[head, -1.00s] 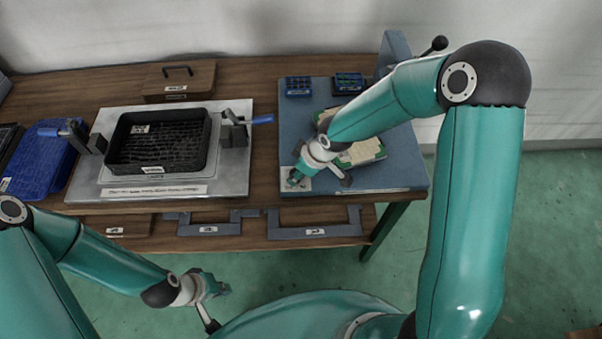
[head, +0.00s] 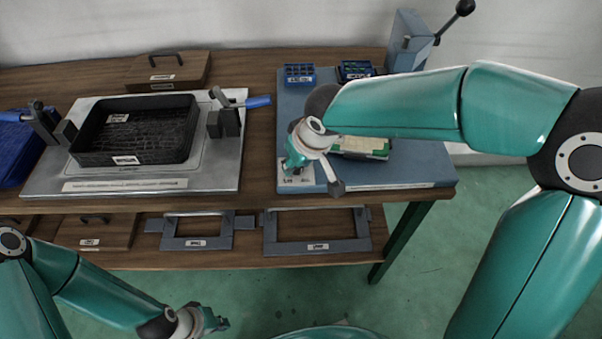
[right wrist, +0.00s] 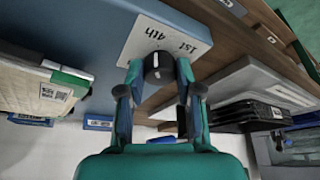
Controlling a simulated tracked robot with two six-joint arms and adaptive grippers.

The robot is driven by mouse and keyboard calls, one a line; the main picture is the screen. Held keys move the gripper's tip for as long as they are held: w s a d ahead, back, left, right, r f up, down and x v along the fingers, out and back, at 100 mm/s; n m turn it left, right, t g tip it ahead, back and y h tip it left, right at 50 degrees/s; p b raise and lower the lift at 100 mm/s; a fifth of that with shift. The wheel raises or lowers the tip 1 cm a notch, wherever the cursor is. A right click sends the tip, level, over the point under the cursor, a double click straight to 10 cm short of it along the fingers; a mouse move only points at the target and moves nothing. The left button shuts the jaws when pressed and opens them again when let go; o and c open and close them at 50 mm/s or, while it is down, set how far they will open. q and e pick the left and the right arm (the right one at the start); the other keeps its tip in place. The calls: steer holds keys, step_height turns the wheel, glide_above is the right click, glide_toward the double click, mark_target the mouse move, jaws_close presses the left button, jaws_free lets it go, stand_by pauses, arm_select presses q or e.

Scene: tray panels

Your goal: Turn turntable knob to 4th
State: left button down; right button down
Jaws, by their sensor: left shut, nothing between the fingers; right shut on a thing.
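A small black knob (right wrist: 158,68) stands on a white label plate (right wrist: 140,38) printed "1st" and "4th", on the front edge of the blue board (right wrist: 75,22). My right gripper (right wrist: 157,75) is shut on the knob, one finger on each side. A pale mark shows on the knob, but I cannot tell its exact setting. In the head view my right gripper (head: 293,165) covers the knob, above the label plate (head: 296,181) at the board's front left corner. My left gripper (head: 219,322) is shut and empty, low in front of the table.
A white and green block (head: 362,148) lies on the blue board, partly behind my right arm. Two blue bins (head: 299,74) (head: 354,70) and a lever stand (head: 408,42) are at the back. A black tray (head: 135,130) between clamps sits on a metal plate to the left.

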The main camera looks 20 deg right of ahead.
arm_select(q)
steer(key=shift+f+b, duration=0.8)
steer(key=shift+f, duration=0.4)
arm_select(e)
steer(key=shift+w+a+r+m, duration=0.1)
steer(key=shift+a+r+m, duration=0.05)
steer(key=shift+m, duration=0.55)
steer(key=c, duration=0.8)
jaws_free()
steer(key=shift+h, duration=0.3)
arm_select(q)
steer(key=shift+w, duration=0.1)
arm_select(e)
steer(key=v, duration=1.2)
